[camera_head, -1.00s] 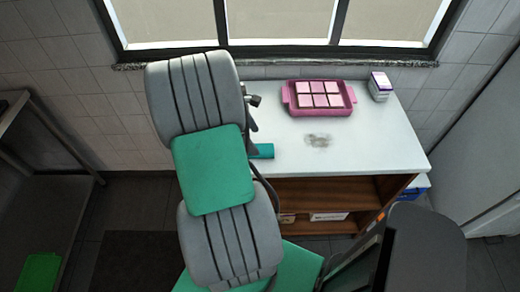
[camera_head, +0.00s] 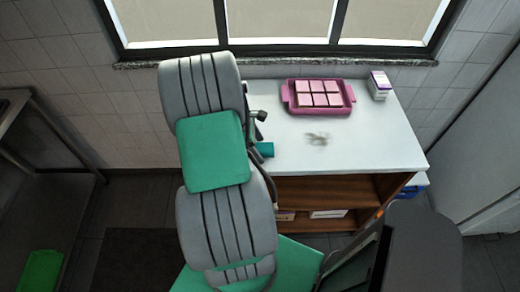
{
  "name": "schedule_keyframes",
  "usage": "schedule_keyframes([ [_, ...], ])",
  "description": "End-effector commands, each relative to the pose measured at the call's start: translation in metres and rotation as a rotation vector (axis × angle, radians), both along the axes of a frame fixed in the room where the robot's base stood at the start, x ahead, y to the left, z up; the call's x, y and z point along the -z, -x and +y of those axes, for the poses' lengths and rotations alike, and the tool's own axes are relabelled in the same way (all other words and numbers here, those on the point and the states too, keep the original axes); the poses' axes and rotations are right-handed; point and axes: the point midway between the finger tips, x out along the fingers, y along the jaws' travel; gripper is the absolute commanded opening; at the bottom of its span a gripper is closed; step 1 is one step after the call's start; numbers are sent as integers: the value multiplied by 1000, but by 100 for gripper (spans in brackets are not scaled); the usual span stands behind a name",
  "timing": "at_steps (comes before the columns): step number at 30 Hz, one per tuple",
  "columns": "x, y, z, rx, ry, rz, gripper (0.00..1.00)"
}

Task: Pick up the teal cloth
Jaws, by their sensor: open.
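The teal cloth (camera_head: 266,149) lies on the left part of the white worktop, seen as a small rolled or folded piece. Its left part is hidden behind my arm. My gripper (camera_head: 258,138) is mostly hidden behind my arm at the worktop's left edge, with only dark parts showing. It is open and close beside the cloth in the picture; I cannot tell whether they touch.
The white worktop (camera_head: 375,145) has open shelves below. A pink tray (camera_head: 288,106) with several pink squares stands at the back, with a small white and purple box (camera_head: 379,85) to its right. A window is behind. The worktop's front right is clear.

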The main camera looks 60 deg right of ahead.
Motion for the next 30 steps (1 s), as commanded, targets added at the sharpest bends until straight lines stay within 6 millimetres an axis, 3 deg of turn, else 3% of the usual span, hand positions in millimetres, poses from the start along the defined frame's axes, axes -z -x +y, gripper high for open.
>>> schedule_keyframes([
  [9, 1, 0, 0, 0, -1, 0, 75],
  [30, 1, 0, 0, -1, -1, 1, 17],
])
